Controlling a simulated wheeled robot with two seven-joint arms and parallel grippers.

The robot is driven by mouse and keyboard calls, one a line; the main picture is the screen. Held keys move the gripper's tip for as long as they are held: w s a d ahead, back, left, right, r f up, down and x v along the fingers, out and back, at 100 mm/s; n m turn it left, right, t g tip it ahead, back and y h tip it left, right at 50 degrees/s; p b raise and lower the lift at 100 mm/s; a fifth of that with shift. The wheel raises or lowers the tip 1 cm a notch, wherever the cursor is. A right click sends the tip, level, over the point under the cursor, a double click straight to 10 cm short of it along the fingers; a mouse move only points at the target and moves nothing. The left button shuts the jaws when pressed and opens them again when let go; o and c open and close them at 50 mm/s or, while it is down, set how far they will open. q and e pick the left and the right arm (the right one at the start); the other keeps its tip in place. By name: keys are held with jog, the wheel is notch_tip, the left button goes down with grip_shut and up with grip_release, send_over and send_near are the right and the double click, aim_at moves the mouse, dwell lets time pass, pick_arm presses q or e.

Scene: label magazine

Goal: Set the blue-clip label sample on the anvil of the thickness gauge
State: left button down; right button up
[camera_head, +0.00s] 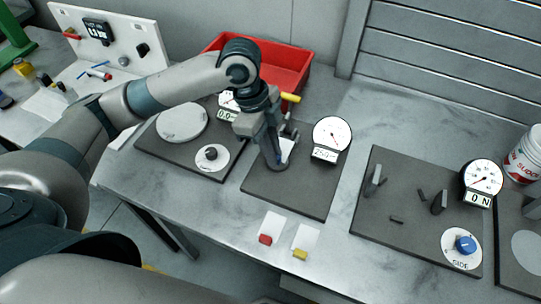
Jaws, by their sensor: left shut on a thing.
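My left gripper (272,138) comes in from the upper left and is shut on the blue-clip label sample. The white label (287,148) shows beside the fingers, with a bit of blue at its lower end. The thickness gauge (315,195) has a dark base and a dial reading about 250. Its round anvil (278,166) is partly hidden under the gripper and the sample. The sample is over or at the anvil; I cannot tell whether it touches. My right gripper is not in view.
A red-clip sample (265,239) and a yellow-clip sample (300,253) lie at the table's front edge. A dark plate with a round disc (182,123) is on the left. A force tester (400,215) stands right. A red bin (287,65) is behind.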

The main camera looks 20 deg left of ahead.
pick_arm(q)
jog(key=shift+w+a+f, duration=0.2)
jog(key=shift+a+f, duration=0.1)
jog(key=shift+a, duration=0.05)
jog(key=shift+f, duration=0.1)
notch_tip(320, 180, down, 3)
jog(key=shift+r+p, duration=0.2)
jog(key=shift+p, duration=0.45)
jog(key=shift+f, duration=0.6)
jog(key=c, duration=1.8)
grip_release()
jog(key=shift+f, duration=0.1)
